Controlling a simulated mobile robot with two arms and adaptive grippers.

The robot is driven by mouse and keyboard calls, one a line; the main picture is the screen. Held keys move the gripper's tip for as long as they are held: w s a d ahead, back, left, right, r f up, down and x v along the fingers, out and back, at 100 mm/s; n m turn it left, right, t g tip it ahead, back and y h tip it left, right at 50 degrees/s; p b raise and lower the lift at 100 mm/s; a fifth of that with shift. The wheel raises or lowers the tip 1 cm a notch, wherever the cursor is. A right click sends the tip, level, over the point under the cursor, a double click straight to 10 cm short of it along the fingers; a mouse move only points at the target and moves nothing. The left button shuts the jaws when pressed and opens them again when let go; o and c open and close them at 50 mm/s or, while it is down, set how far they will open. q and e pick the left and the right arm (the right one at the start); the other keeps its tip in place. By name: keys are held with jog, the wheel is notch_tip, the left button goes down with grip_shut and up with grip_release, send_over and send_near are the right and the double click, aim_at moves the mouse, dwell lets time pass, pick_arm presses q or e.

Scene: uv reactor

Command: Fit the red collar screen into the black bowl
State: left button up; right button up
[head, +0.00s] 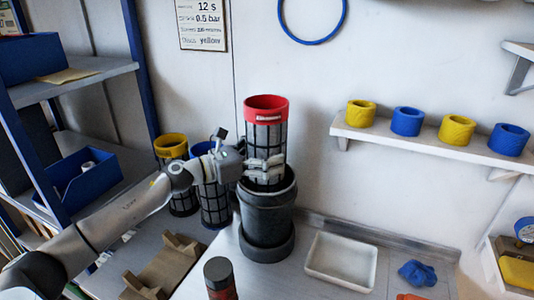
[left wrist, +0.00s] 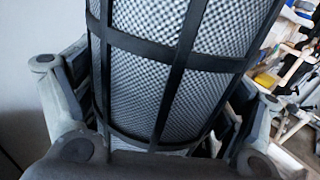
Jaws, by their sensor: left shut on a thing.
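The red collar screen (head: 266,108) is a mesh cylinder with a black cage and a red ring on top. It stands roughly upright over the black bowl (head: 266,218), its lower end hidden behind the bowl's rim. I cannot tell how deep it sits. My left gripper (head: 264,168) is shut around the screen's lower cage, just above the rim. In the left wrist view the mesh and black ribs (left wrist: 175,70) fill the space between the fingers. My right gripper does not show.
A yellow collar screen (head: 171,146) and a blue collar screen (head: 213,205) stand left of the bowl, close to my left arm. A white tray (head: 341,261) lies to the right, with a blue cloth (head: 417,273) beyond it. A dark bottle with a red lower part (head: 220,280) stands in front.

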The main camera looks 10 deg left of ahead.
aim_at(267, 129)
pick_arm(q)
jog(key=shift+f+b, duration=2)
jog(key=shift+f, duration=0.25)
jog(key=o, duration=1)
jog(key=shift+r, duration=0.1)
jog(key=shift+o, duration=0.3)
jog(key=shift+s+f, duration=0.1)
jog(key=shift+f, duration=0.1)
jog(key=shift+r, duration=0.1)
notch_tip(267, 129, up, 12)
jog(key=p, duration=1.1)
jog(key=shift+f, duration=0.3)
